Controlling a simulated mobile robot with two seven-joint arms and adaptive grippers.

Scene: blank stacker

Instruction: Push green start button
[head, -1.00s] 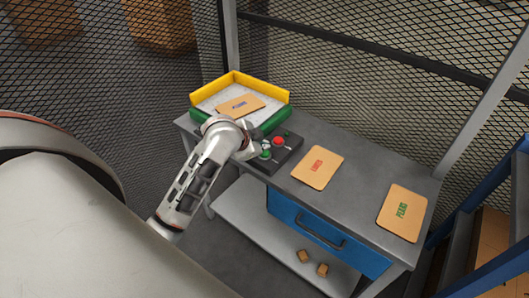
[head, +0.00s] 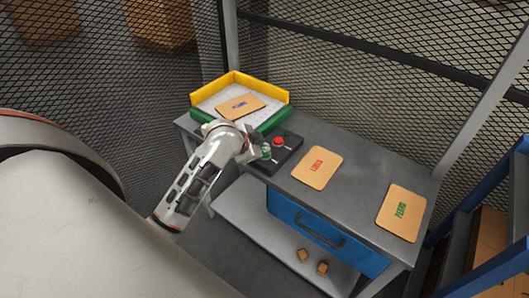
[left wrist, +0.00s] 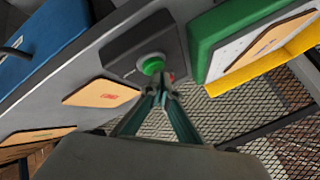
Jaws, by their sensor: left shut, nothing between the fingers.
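The dark control box (head: 287,161) sits on the grey table beside the tray. Its green start button (head: 266,151) is partly covered by my left gripper (head: 262,151) in the head view. In the left wrist view the green button (left wrist: 152,66) shows clearly, with the shut fingertips (left wrist: 158,92) right by its edge. I cannot tell whether they touch it. A red button (head: 279,141) is on the same box, behind the green one. My left gripper is shut and empty. My right gripper is not in view.
A tray with yellow and green walls (head: 235,78) holds a tan card (head: 240,107). Two more tan cards, one with red print (head: 317,168) and one with green print (head: 402,213), lie on the grey table (head: 350,190). A blue drawer (head: 330,240) is below. Mesh fencing stands behind.

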